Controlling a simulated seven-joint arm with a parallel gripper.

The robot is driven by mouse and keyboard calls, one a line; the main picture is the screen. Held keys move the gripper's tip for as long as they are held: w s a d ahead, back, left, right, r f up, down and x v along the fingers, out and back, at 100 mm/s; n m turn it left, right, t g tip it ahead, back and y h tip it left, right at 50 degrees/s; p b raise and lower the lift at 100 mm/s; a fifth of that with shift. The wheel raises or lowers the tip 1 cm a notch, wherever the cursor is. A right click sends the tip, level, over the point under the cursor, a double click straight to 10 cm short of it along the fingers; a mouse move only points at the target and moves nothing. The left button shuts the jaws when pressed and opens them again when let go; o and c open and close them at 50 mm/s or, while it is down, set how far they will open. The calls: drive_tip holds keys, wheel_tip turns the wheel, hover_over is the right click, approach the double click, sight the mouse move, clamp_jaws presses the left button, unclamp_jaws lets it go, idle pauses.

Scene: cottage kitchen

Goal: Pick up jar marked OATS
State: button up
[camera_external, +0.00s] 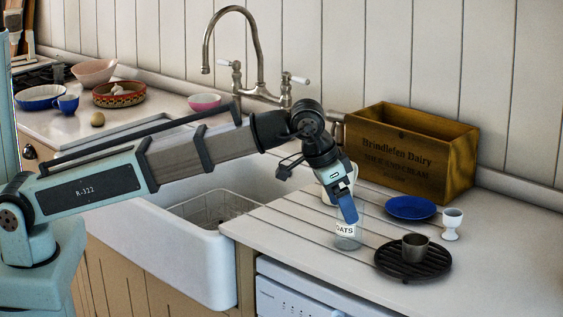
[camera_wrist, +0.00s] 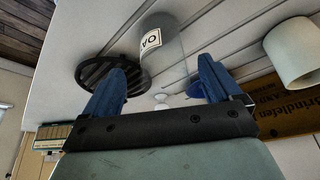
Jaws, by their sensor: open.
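The OATS jar (camera_external: 347,241) is clear glass with a white label and stands upright on the grooved white counter right of the sink. My gripper (camera_external: 349,218) comes down over it from the upper left, its blue fingers overlapping the top of the jar in the external view. In the wrist view the jar (camera_wrist: 168,45) shows part of its label, "OA", and lies ahead of my gripper (camera_wrist: 160,76), between the directions of the two spread fingers. The gripper is open with nothing held. Whether a finger touches the glass cannot be told.
A black round trivet (camera_external: 439,266) with a metal cup (camera_external: 416,247) stands close right of the jar. A blue plate (camera_external: 410,206), a white egg cup (camera_external: 452,222) and a wooden crate (camera_external: 440,165) are behind. A cream mug (camera_external: 327,189) stands behind my gripper. The counter's front is clear.

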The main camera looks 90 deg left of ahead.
drive_tip(key=shift+w+a+x, duration=0.15)
drive_tip(key=shift+x, duration=1.3)
drive_tip(key=shift+w+a+x, duration=0.15)
drive_tip(key=shift+x, duration=1.35)
drive_tip(key=shift+r, duration=0.15)
drive_tip(key=c, duration=1.1)
drive_tip(key=shift+r, duration=0.15)
